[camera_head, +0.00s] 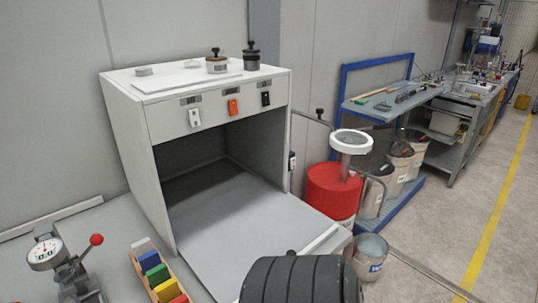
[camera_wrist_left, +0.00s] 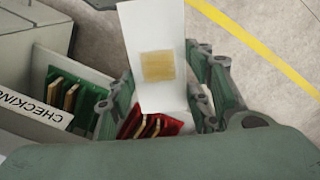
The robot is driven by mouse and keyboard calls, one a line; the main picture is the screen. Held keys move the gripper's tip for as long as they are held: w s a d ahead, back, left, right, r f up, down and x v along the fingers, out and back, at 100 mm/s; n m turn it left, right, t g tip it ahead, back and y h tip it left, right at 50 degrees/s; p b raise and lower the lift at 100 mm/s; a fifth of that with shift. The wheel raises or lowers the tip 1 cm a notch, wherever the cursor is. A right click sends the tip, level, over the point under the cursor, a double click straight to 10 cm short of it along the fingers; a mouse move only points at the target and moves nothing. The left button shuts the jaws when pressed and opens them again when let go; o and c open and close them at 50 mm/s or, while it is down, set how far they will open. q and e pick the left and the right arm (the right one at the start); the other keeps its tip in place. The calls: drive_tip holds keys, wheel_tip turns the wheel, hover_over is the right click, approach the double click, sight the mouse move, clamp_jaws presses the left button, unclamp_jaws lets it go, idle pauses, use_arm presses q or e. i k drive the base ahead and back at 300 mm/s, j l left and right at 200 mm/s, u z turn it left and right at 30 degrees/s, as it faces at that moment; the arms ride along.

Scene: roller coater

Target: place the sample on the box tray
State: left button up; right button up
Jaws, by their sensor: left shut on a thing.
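The sample is a white card (camera_wrist_left: 154,30) with a tan square patch. It stands between the fingers of my left gripper (camera_wrist_left: 163,100), which is shut on it in the left wrist view. A red piece with tan bars (camera_wrist_left: 150,124) shows below the card, between the fingers. My right gripper is in neither view.
In the head view, a white open-fronted cabinet (camera_head: 126,115) stands on the bench. A wooden rack (camera_head: 140,271) of coloured blocks and a dial gauge (camera_head: 46,251) are at lower left. A red drum (camera_head: 332,190) and several buckets stand at right.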

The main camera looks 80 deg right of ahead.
sight(274, 231)
drive_tip(key=k+l+z, duration=0.1)
drive_tip(key=k+l, duration=0.25)
drive_tip(key=l, duration=0.3)
drive_tip(key=k+l+z, duration=0.15)
drive_tip(key=l, duration=0.15)
drive_tip(key=k+l, duration=0.15)
drive_tip(key=l, duration=0.2)
drive_tip(key=k+l+z, duration=0.15)
drive_tip(key=l, duration=0.2)
drive_tip(key=k+l, duration=0.15)
drive_tip(key=l, duration=0.2)
drive_tip(key=z, duration=0.05)
